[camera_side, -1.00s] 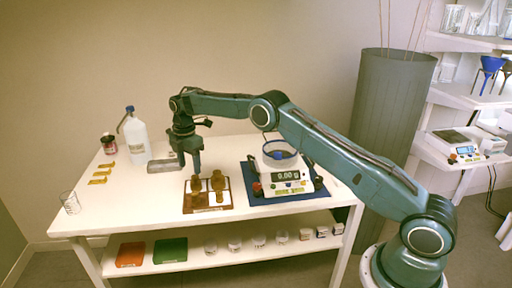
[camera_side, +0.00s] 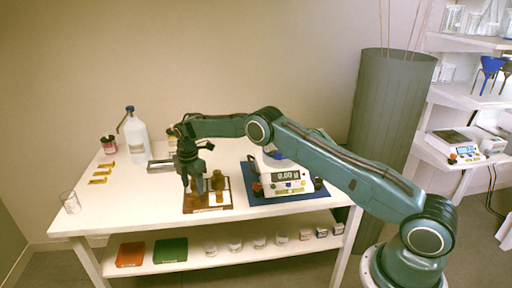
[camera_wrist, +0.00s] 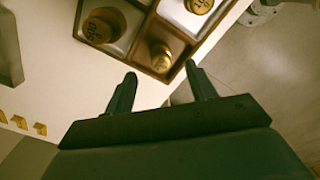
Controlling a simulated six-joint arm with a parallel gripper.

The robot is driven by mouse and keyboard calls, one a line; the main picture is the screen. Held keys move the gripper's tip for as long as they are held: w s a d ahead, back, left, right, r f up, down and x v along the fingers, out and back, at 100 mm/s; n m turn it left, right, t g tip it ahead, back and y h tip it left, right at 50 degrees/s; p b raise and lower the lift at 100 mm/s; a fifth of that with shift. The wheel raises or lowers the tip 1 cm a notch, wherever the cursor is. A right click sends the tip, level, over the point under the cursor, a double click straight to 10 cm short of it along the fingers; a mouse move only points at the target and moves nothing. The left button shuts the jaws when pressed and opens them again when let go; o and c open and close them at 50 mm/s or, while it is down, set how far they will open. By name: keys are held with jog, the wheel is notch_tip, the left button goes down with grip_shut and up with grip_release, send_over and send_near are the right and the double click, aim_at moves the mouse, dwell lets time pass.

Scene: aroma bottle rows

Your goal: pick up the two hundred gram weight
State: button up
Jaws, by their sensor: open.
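The brass weights stand in a brown wooden tray (camera_side: 226,206) on the table. In the wrist view one large weight (camera_wrist: 103,25) sits in the left compartment, another (camera_wrist: 200,4) is cut off at the top edge, and a smaller one (camera_wrist: 162,57) sits in the lower compartment. My gripper (camera_side: 194,188) is low over the tray's left part. In the wrist view my gripper (camera_wrist: 160,70) is open and empty, its fingertips pointing toward the smaller weight.
A balance (camera_side: 288,180) on a blue mat (camera_side: 258,197) stands right of the tray. A wash bottle (camera_side: 138,138), a jar (camera_side: 108,145), yellow pieces (camera_side: 100,177) and a glass beaker (camera_side: 70,202) are to the left. The table front left is clear.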

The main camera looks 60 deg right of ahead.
aim_at(195, 193)
jog(key=shift+f, duration=0.2)
jog(key=shift+s+d+f, duration=0.1)
jog(key=shift+f, duration=2.45)
jog(key=c, duration=1)
